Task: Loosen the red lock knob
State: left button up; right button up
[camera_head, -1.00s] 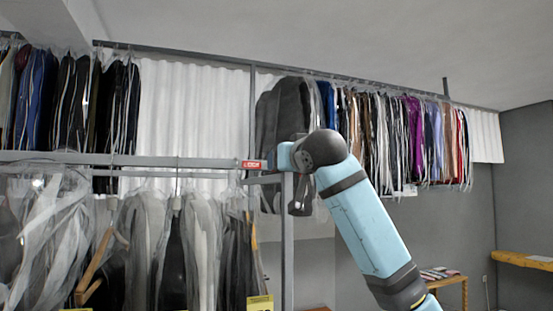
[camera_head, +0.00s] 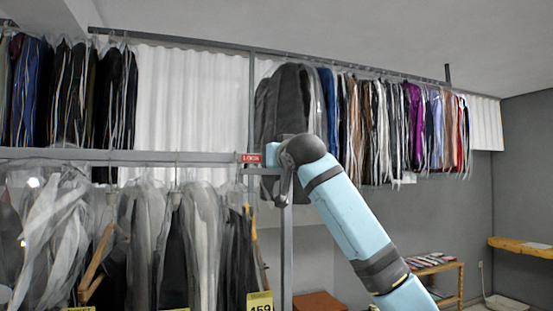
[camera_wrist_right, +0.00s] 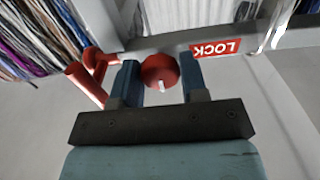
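The red lock knob (camera_wrist_right: 160,72), round with a small white mark on its lower side, sits between the two blue fingers of my right gripper (camera_wrist_right: 161,80) in the right wrist view. There, my right gripper (camera_head: 272,155) is at the rail end, and the knob is hidden. My left gripper is not in view.
A red bent handle (camera_wrist_right: 87,78) stands close left of my gripper's left finger. Bagged clothes (camera_head: 180,245) hang below the grey rail (camera_head: 120,155); more garments (camera_head: 390,130) hang behind the arm. A wooden shelf table (camera_head: 437,268) stands lower right.

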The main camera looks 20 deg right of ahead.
jog(key=shift+n, duration=0.4)
jog(key=n, duration=1.6)
jog(key=shift+n, duration=0.4)
dwell(0.4)
jog(key=o, duration=0.9)
